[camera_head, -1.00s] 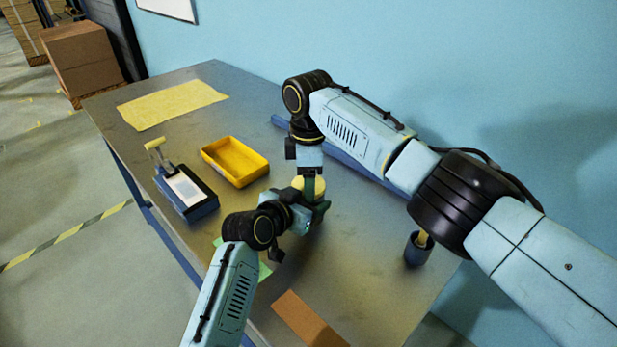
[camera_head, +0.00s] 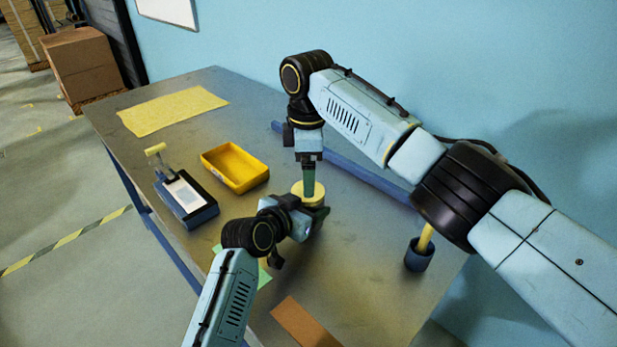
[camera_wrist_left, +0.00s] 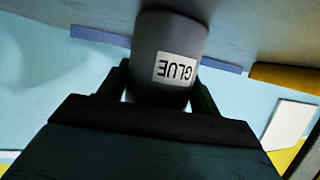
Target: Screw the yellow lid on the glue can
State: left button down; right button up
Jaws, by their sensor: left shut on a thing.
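The grey glue can (camera_wrist_left: 165,38), with a white GLUE label (camera_wrist_left: 175,68), is between the fingers of my left gripper (camera_head: 316,213), which is shut on it. The label reads upside down in the left wrist view. In the head view the yellow lid (camera_head: 299,199) shows at the can's place, just above my left gripper; the can's body is mostly hidden there. My right gripper (camera_head: 308,188) points down from above, its green finger overlapping the lid. I cannot tell whether it grips the lid or how tightly the lid sits.
A yellow tray (camera_head: 235,182), a dark blue device with a white top (camera_head: 186,193) and a yellow cloth (camera_head: 172,109) lie to the left on the metal table (camera_head: 352,250). A dark cup (camera_head: 417,259) stands at right. A brown sheet (camera_head: 303,322) lies at the front edge.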

aim_at(308, 208)
jog(key=shift+d, duration=0.1)
jog(key=shift+c, duration=0.5)
jog(key=shift+r, duration=0.25)
notch_tip(308, 208, up, 3)
jog(key=n, duration=0.4)
jog(key=shift+f, duration=0.1)
jog(key=shift+f, duration=4)
